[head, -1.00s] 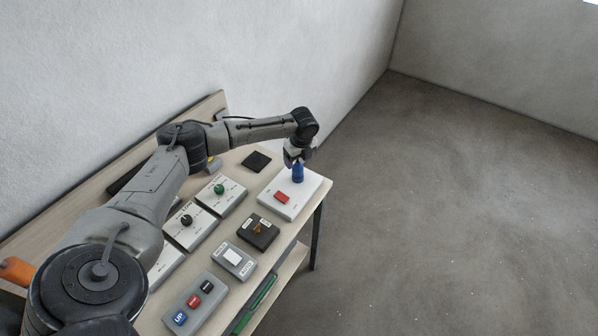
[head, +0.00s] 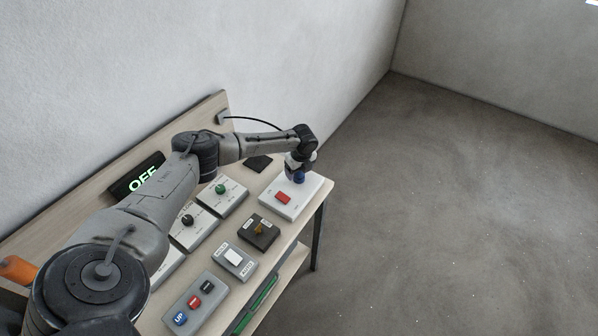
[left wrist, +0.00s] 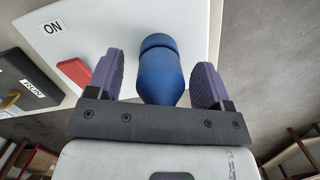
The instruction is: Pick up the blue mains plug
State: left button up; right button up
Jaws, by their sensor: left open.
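The blue mains plug (head: 299,177) stands on the white panel (head: 306,205) at the far right end of the bench. It also shows in the left wrist view (left wrist: 161,72), upright on the panel, with its tapered end towards the camera. My left gripper (head: 298,172) is over the plug. In the left wrist view its two purple fingers (left wrist: 160,78) are open, one on each side of the plug, with a gap on both sides. In the head view the gripper hides much of the plug. My right gripper is not in view.
A red rocker switch (head: 283,198) sits on the same panel, close to the plug. Other control boxes with a green knob (head: 220,188), a black box (head: 258,231) and buttons line the bench. A cable hangs behind my left arm.

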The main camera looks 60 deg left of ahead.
pick_arm(q)
jog(key=c, duration=1)
jog(key=shift+c, duration=0.2)
